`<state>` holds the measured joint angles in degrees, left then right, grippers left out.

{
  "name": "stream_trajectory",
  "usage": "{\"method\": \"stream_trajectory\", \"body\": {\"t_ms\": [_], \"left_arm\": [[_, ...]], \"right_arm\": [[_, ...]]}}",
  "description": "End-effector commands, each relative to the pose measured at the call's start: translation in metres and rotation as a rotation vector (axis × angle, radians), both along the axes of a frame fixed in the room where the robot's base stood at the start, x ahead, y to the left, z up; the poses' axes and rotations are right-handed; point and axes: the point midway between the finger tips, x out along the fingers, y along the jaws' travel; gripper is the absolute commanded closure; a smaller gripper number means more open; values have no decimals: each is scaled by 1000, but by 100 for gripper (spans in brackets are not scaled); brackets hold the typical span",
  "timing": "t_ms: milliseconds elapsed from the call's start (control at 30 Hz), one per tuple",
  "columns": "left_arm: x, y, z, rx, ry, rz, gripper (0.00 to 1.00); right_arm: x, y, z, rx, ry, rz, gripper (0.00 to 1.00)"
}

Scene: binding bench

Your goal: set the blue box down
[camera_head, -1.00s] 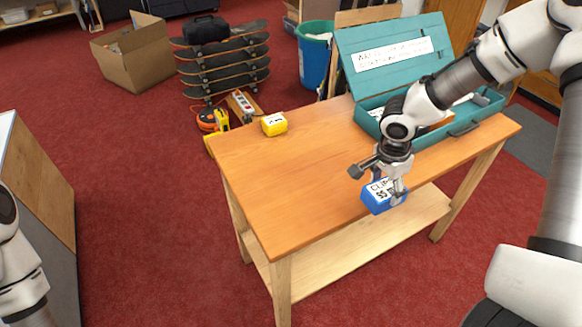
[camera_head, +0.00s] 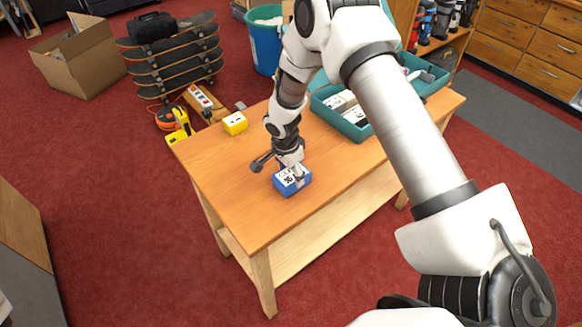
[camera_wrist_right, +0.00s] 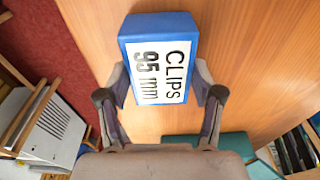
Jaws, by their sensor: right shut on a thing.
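The blue box (camera_head: 294,187) has a white label, which reads "CLIPS 95 mm" in the right wrist view (camera_wrist_right: 160,72). My right gripper (camera_head: 290,172) reaches down from above and is shut on the box, one finger on each side; both fingers show in the right wrist view (camera_wrist_right: 164,90). The box is upright, over the front part of the wooden table (camera_head: 228,178). I cannot tell whether its underside touches the tabletop. My left gripper is not in view.
A small yellow box (camera_head: 235,124) stands near the table's back left edge. A teal toolbox (camera_head: 347,128) with labelled items is at the back right, partly behind my right arm. Bare tabletop lies left of the blue box. Skateboards (camera_head: 172,60) are stacked beyond.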

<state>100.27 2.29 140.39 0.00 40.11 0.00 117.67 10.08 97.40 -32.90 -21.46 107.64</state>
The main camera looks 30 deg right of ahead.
Motion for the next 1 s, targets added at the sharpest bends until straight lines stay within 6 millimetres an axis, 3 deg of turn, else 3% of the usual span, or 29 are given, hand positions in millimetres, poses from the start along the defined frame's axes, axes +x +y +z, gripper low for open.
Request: {"method": "stream_trajectory", "body": {"t_ms": [367, 400, 467, 767, 867, 1000], "left_arm": [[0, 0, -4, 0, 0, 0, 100], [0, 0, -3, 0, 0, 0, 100], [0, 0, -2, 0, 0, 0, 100], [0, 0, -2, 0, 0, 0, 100], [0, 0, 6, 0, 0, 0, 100], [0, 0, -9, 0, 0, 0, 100]], "right_arm": [[0, 0, -9, 0, -2, -2, 74], [0, 0, -8, 0, -2, -2, 27], [0, 0, -7, 0, -2, -2, 9], [0, 0, -6, 0, -2, -2, 9], [0, 0, 1, 0, -2, -2, 9], [1, 3, 19, 1, -7, -1, 9]]}}
